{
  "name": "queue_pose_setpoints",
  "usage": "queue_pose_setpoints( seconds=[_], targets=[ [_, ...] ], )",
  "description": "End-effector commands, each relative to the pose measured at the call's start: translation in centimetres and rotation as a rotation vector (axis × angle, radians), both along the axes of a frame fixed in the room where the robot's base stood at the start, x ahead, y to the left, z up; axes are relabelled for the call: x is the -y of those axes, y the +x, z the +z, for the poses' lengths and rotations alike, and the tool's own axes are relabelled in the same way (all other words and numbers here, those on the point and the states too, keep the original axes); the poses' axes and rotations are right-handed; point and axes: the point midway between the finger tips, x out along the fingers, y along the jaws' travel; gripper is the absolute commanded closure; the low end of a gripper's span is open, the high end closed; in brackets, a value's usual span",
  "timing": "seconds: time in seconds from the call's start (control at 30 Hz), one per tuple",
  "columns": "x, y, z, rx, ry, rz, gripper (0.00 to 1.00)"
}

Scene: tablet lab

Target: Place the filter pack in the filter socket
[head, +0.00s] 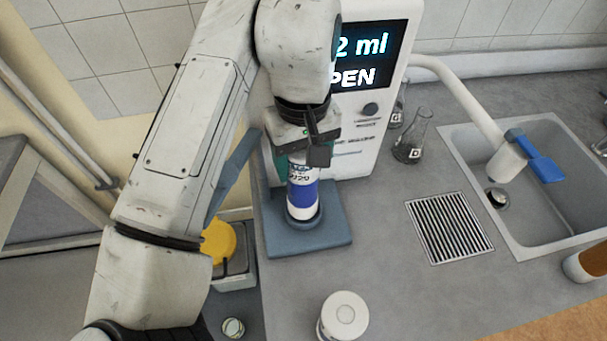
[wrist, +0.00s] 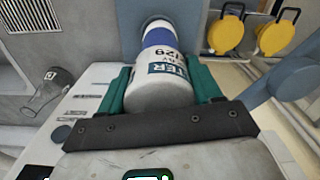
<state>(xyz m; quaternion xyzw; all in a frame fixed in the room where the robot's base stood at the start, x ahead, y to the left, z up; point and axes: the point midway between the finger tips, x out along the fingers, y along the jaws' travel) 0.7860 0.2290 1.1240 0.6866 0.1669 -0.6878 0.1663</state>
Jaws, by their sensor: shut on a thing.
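The filter pack (head: 303,199) is a white cylinder with a blue band and printed lettering; it also shows in the wrist view (wrist: 162,70). It is upright, with its lower end at the round collar of the blue-grey filter socket (head: 330,231). In the head view its lower end looks to be inside the collar, but I cannot tell how deep. The socket's blue plate also shows in the wrist view (wrist: 187,28). My gripper (head: 303,164) is shut on the pack's upper part, with green fingers on either side in the wrist view (wrist: 160,82).
A white machine (head: 385,75) with a lit display stands behind the socket. Glass flasks (head: 411,140), a drain grate (head: 449,228) and a sink (head: 500,140) lie to the right. A white lidded jar (head: 343,314) stands in front. Yellow discs (wrist: 225,34) show beyond the bench.

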Motion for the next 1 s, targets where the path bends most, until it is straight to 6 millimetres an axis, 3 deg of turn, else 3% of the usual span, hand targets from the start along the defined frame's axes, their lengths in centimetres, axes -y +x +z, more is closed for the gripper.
queue_pose_setpoints(
  seconds=[0.4, 0.9, 0.93, 1.0],
  targets=[
    [0.0, 0.8, -3.8, 0.002, 0.001, 0.001, 1.0],
    [0.1, 0.8, -4.3, 0.002, -0.001, 0.001, 1.0],
    [0.0, 0.8, -4.3, 0.001, 0.0, 0.001, 0.34],
    [0.0, 0.8, -4.3, 0.001, 0.0, 0.001, 0.27]
  ],
)
